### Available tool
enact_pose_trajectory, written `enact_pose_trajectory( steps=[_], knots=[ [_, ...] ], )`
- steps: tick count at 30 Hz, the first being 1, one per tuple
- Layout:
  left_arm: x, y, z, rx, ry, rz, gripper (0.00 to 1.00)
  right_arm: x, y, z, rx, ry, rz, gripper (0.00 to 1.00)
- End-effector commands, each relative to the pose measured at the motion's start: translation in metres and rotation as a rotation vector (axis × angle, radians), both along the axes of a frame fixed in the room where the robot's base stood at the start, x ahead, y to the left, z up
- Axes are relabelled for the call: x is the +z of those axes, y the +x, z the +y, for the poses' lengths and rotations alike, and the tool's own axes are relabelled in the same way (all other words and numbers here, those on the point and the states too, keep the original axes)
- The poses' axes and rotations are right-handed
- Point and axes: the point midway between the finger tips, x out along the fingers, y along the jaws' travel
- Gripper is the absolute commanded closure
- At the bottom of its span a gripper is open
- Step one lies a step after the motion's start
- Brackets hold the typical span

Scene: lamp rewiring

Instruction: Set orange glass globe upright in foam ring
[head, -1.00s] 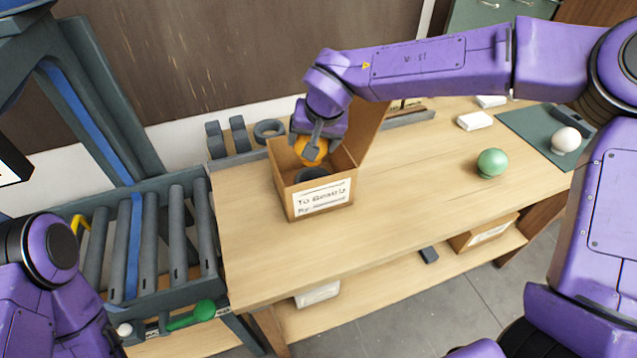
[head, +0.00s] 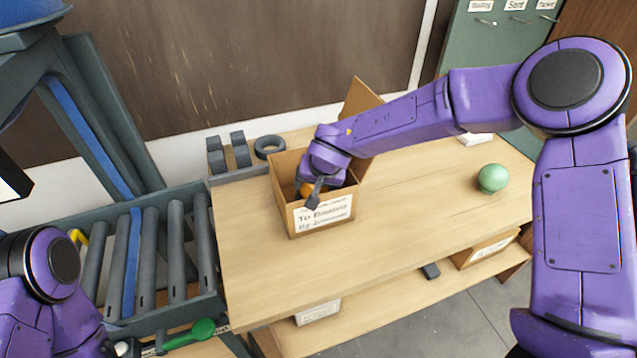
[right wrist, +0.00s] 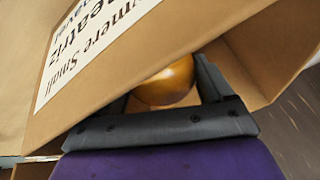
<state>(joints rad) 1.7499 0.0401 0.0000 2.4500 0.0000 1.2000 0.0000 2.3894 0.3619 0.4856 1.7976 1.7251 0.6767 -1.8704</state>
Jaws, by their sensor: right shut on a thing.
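The orange glass globe (head: 306,189) is inside the open cardboard box (head: 289,217), mostly hidden by my right gripper in the head view. My right gripper (head: 312,190) reaches down into the box and is shut on the globe. In the right wrist view the globe (right wrist: 168,84) sits between the dark fingers, close to the labelled box wall (right wrist: 150,55). The foam ring inside the box is hidden now. My left gripper is not in view; only my left arm shows at the lower left.
A green globe (head: 493,178) stands on the table's right side. A dark ring (head: 269,146) and dark upright blocks stand behind the box. A roller conveyor (head: 150,255) is at the left.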

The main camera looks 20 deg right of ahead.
Motion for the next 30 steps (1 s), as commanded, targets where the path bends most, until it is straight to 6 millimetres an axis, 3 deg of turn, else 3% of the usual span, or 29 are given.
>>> enact_pose_trajectory(
  steps=[5, 6, 8, 19, 30],
  knots=[
    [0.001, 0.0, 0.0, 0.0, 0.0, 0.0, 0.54, -0.005, 0.0, 0.0, -0.001, 0.001, 0.001, 0.51],
    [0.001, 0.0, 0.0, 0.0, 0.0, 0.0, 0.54, -0.006, 0.0, 0.0, -0.001, 0.001, 0.001, 0.17],
    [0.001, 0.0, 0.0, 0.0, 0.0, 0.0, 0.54, -0.006, 0.0, 0.0, -0.001, 0.001, 0.001, 0.0],
    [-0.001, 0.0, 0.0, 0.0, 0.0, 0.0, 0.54, 0.0, 0.0, -0.001, -0.001, 0.0, 0.0, 0.0],
    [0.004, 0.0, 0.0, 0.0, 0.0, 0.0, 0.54, 0.083, -0.038, -0.003, -0.001, 0.004, -0.002, 0.0]
  ],
)
